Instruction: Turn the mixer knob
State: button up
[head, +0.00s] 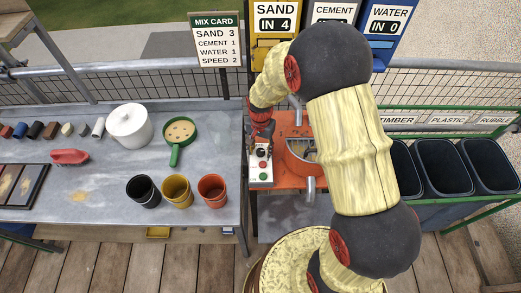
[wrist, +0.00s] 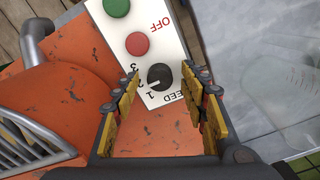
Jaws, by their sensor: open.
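The mixer knob (wrist: 160,76) is a round black dial with a white pointer mark, on a white control panel (wrist: 166,30). Its scale shows 1, 2 and 3; the mark points to the lower left, around 1 or 2, and I cannot tell which exactly. The knob also shows small in the head view (head: 261,152), on the panel (head: 259,176) at the orange mixer. My gripper (wrist: 159,80) is open, its yellow-padded fingers on either side of the knob in the wrist view. Contact is not visible. In the head view my gripper (head: 261,129) is just above the panel.
Red (wrist: 137,43) and green (wrist: 117,7) buttons sit beyond the knob. The orange mixer bowl (head: 301,150) stands right of the panel. A mix card (head: 215,40) reads speed 2. A grey table (head: 100,185) with cups is on the left; dark bins (head: 440,165) are on the right.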

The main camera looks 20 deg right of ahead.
jog(key=shift+f, duration=0.15)
jog(key=shift+c, duration=0.8)
grip_shut()
